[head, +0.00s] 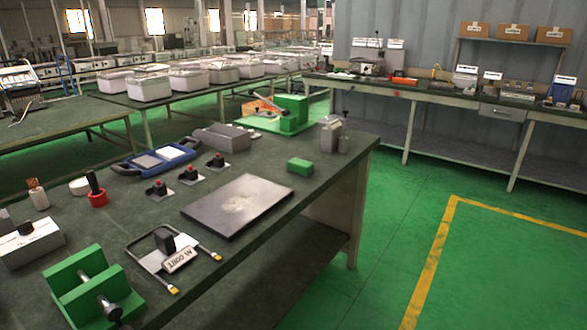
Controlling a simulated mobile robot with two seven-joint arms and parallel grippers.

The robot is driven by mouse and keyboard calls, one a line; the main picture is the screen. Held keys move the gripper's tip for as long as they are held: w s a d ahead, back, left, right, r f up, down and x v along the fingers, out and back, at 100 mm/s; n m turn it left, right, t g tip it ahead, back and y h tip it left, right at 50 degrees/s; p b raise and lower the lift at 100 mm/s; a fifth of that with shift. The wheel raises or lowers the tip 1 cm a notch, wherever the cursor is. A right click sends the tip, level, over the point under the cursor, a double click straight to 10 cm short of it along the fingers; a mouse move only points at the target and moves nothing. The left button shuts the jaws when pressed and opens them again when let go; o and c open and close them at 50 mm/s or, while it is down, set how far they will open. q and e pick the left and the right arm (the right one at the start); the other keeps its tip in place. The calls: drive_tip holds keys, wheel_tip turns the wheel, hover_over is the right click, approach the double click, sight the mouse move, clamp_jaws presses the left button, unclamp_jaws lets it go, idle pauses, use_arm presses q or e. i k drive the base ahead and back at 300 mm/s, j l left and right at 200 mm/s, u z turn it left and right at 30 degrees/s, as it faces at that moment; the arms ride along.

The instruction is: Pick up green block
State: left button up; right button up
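The green block (300,166) is a small solid green box lying on the dark workbench (330,176) near its right edge in the head view. It stands apart from the things around it, just beyond a flat dark plate. Neither of my grippers shows in the head view, so I see nothing holding or touching the block.
A flat metal plate (238,205) lies nearer on the bench. A green fixture (92,290), a larger green device (288,112), a grey box (222,137) and a grey clamp-like part (334,134) stand around. Open green floor (390,225) lies to the right.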

sight(303, 168)
drive_tip(key=i+l+u, duration=0.15)
drive_tip(key=u, duration=0.25)
drive_tip(key=i+l+u, duration=0.1)
drive_tip(key=l+u, duration=0.3)
drive_tip(key=i+l+u, duration=0.15)
drive_tip(key=l, duration=0.25)
drive_tip(key=l+u, duration=0.2)
drive_tip(key=l, duration=0.2)
drive_tip(key=i+l, duration=0.1)
drive_tip(key=l, duration=0.6)
drive_tip(key=i+l+u, duration=0.1)
drive_tip(key=l, duration=0.55)
drive_tip(key=i+l, duration=0.15)
drive_tip(key=l, duration=0.55)
drive_tip(key=i+l+u, duration=0.1)
drive_tip(key=l, duration=0.6)
